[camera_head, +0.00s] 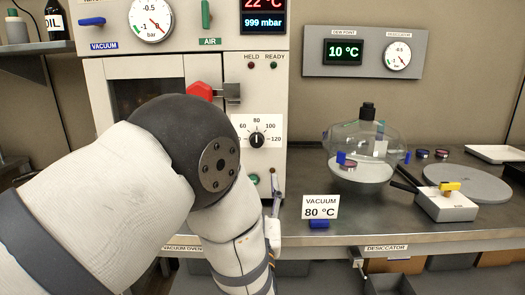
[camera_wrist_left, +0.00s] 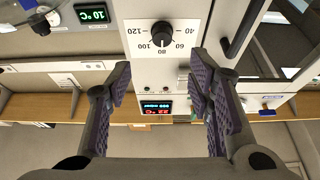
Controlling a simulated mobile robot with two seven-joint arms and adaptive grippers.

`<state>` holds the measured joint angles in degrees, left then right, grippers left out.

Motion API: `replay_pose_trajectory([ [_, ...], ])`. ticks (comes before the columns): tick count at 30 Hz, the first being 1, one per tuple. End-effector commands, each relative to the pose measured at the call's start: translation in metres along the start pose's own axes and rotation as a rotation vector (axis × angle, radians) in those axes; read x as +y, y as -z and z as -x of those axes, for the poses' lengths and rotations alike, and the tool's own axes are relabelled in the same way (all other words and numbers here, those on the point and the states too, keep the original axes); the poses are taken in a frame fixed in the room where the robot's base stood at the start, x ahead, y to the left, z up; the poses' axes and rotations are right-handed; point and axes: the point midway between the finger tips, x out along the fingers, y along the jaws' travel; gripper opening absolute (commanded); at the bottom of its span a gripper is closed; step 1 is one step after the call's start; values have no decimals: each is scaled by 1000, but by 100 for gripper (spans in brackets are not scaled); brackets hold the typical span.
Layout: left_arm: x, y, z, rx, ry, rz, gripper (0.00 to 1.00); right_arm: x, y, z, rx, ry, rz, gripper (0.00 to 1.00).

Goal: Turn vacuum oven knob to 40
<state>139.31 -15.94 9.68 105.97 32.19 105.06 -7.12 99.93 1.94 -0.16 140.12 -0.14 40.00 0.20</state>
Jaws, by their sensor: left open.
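The vacuum oven knob (camera_head: 257,139) is a small black dial on a white scale plate on the oven front, below a red-handled latch. Its pointer appears to point up at about 80. In the left wrist view the picture is upside down, and the knob (camera_wrist_left: 162,35) sits beyond the fingers, near the middle. My left gripper (camera_head: 275,199) is below and slightly right of the knob in the head view, partly hidden by my arm. In the left wrist view the left gripper (camera_wrist_left: 160,82) is open, with nothing between its purple pads. It is apart from the knob.
The red door latch (camera_head: 200,91) sticks out above the knob. A card (camera_head: 320,207) reading VACUUM 80 °C stands on the bench.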

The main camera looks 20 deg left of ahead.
Motion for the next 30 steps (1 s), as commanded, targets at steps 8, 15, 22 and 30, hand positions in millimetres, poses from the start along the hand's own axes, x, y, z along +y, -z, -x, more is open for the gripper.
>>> replay_pose_trajectory([
  [8, -1, 1, -61, 3, 2, 2, 47, 0, -1, -1, -3, 0, 1, 0],
  [15, 0, -1, -108, -1, 0, 1, 47, 0, -2, -5, -11, 0, 1, 0],
  [22, 0, 0, -118, -4, -1, -1, 47, 0, -2, -5, -12, 0, 1, 0],
  [30, 0, 0, -118, -3, -1, -1, 18, 0, -2, -5, -11, 0, 1, 0],
])
